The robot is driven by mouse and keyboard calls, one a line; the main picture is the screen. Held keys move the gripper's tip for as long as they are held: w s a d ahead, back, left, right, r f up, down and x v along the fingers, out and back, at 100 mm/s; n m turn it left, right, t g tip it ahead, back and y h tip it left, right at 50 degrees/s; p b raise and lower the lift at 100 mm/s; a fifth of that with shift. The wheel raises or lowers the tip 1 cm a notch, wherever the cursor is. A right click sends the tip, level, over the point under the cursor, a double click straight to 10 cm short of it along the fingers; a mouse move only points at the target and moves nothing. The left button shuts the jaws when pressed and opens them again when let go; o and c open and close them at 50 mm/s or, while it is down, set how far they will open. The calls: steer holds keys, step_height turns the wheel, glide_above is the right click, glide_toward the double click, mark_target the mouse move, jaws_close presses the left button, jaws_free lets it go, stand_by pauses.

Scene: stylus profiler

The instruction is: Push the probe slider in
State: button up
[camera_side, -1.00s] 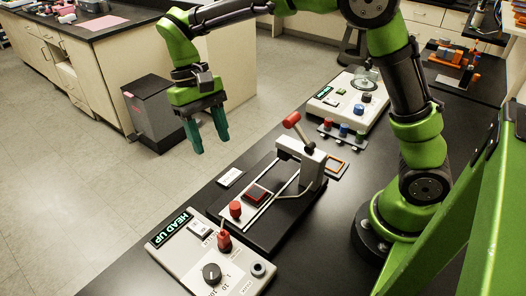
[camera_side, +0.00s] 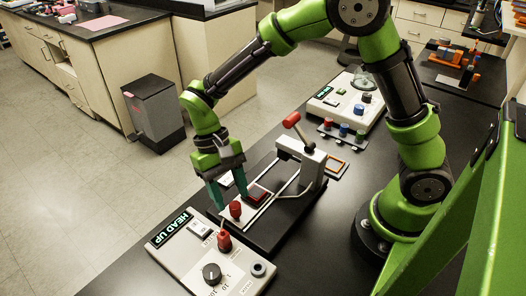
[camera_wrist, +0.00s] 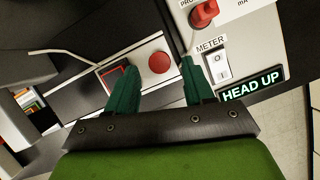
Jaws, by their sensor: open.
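A red round knob (camera_side: 235,209) stands on the pale rails of the black profiler stage (camera_side: 273,232), near its front left end. No label marks it as the probe slider. My gripper (camera_side: 229,203) is open and points down at this knob. In the wrist view the red knob (camera_wrist: 159,62) shows in the gap between the two green fingertips (camera_wrist: 158,68), apart from both. I cannot tell how far the fingertips are above the rails. A red square pad (camera_side: 258,194) lies on the stage behind the knob.
A control box (camera_side: 187,262) with a "HEAD UP" display, a meter switch (camera_wrist: 215,66) and a red knob (camera_side: 224,241) stands close in front. A bridge with a red-tipped lever (camera_side: 292,119) rises over the stage's far end. Another control box (camera_side: 345,100) stands farther back.

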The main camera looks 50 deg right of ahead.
steer(key=shift+x, duration=1.25)
jaws_close()
